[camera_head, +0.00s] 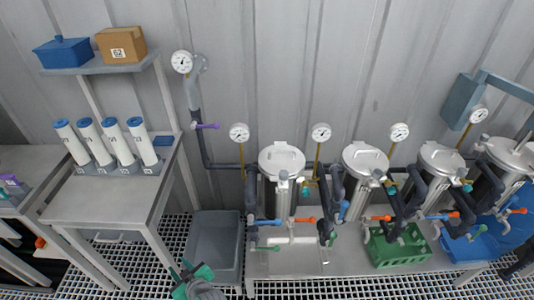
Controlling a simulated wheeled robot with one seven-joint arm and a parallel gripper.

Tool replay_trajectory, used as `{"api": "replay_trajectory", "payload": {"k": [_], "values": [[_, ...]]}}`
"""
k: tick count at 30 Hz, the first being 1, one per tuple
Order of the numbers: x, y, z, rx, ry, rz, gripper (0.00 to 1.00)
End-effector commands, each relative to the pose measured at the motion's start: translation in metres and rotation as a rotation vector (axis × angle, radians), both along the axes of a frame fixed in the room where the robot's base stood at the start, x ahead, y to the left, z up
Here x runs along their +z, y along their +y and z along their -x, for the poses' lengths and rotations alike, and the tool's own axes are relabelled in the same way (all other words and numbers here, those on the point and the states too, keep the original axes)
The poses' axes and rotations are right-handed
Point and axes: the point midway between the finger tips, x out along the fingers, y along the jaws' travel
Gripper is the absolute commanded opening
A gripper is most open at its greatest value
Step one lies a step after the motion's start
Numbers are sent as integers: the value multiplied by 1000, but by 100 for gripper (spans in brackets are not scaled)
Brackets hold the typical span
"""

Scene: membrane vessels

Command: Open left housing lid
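The leftmost housing is an upright steel vessel (269,192) standing on a bench by the wall. Its round pale lid (281,162) lies flat on top and looks closed, with a handle bar across it. A small grey fitting shows at the lid's front edge. My gripper (183,268), with green and dark parts, is low at the bottom edge of the view, left of the vessel and well apart from it. Its fingers are small and partly cut off, so I cannot tell how far apart they are. Nothing is clearly seen in it.
More lidded vessels (366,160) stand to the right, with pipes, gauges (320,132) and coloured valve handles between them. A grey bin (215,245) stands left of the vessel bench. A table (110,200) at left holds white cartridges (143,142). Grated floor (110,262) is open at the lower left.

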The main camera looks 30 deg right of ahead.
Motion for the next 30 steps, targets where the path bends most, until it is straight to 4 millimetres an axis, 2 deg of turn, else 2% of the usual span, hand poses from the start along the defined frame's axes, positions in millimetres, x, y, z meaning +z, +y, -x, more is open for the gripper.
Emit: {"api": "replay_trajectory", "payload": {"k": [1,6,11,15,22,26,30], "values": [[8,-9,-21,25,3,23,30],[29,-35,-70,119,42,103,30],[54,-69,-107,206,87,189,30],[82,-107,-133,275,133,274,30],[134,-185,-156,377,238,418,30],[170,-234,-157,426,311,497,30],[213,-290,-150,472,400,576,30]]}}
